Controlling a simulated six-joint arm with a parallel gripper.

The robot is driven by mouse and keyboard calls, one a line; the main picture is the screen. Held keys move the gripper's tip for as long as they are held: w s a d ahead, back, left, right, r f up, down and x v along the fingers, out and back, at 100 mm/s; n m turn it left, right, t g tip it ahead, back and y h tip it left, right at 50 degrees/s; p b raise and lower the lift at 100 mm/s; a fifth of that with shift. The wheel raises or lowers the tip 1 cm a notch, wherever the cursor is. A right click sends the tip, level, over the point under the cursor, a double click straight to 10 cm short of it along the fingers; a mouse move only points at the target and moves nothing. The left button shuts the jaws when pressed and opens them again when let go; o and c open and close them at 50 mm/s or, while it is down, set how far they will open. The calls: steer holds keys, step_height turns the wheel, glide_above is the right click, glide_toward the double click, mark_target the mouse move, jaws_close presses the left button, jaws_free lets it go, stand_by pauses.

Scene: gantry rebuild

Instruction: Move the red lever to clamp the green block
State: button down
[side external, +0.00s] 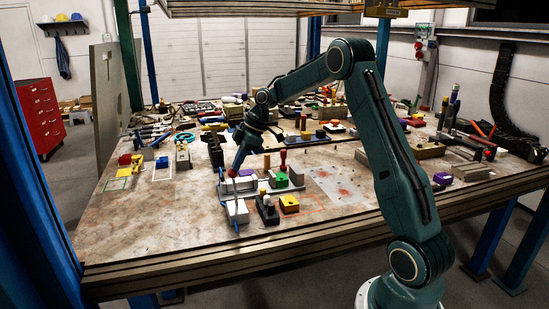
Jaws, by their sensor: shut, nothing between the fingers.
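A green block (281,180) sits at the right part of a low grey fixture (289,189) near the middle front of the table. An upright red lever handle (283,158) stands just behind the green block. From this view I cannot tell whether any clamp part touches the block. My gripper (235,169) points down at the left part of the fixture, left of the green block and the red lever. It is shut and empty. A small red knob (232,173) shows at its tips; I cannot tell whether they touch it.
A yellow block (289,203) and a dark clamp-like part (267,209) stand in front of the fixture. White blocks (237,211) are below my gripper. Many tools and parts crowd the back of the table (150,225). Its front left is mostly clear.

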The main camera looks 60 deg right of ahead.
steer(key=shift+w+d, duration=0.25)
steer(key=shift+r, duration=0.2)
stand_by(0.5)
steer(key=shift+r, duration=0.5)
steer(key=shift+s+r, duration=0.1)
steer(key=shift+r, duration=0.1)
steer(key=v, duration=1.2)
steer(key=shift+w+r, duration=0.25)
steer(key=shift+w, duration=0.1)
